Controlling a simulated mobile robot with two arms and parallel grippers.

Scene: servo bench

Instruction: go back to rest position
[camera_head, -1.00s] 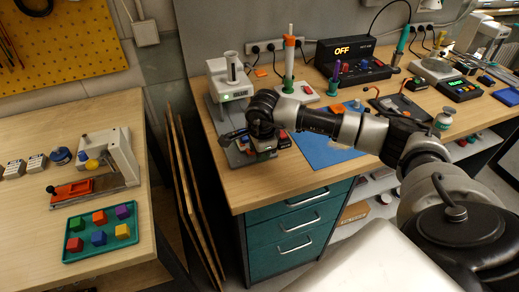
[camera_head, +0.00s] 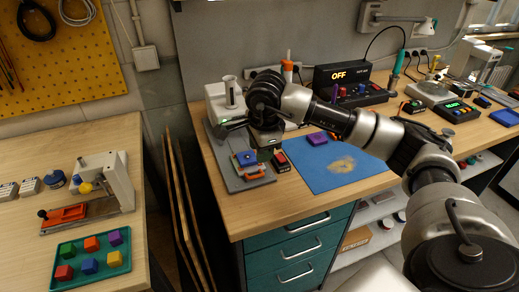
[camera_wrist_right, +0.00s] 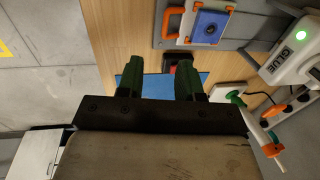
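My right arm reaches in from the right in the head view, and its gripper (camera_head: 268,140) hangs over the back of the grey base plate, near the glue machine. In the right wrist view my right gripper (camera_wrist_right: 160,80) has its two green fingers wide apart with nothing held between them. A fixture with a blue square part (camera_head: 246,158) sits on the front of the grey plate, clear of the gripper. The same blue part shows in the right wrist view (camera_wrist_right: 209,27). My left gripper is not in view.
The glue machine (camera_wrist_right: 300,50) stands beside my right gripper. A green tray (camera_head: 122,266) of colored cubes is on the left bench. A black box reading OFF (camera_head: 325,75) stands behind.

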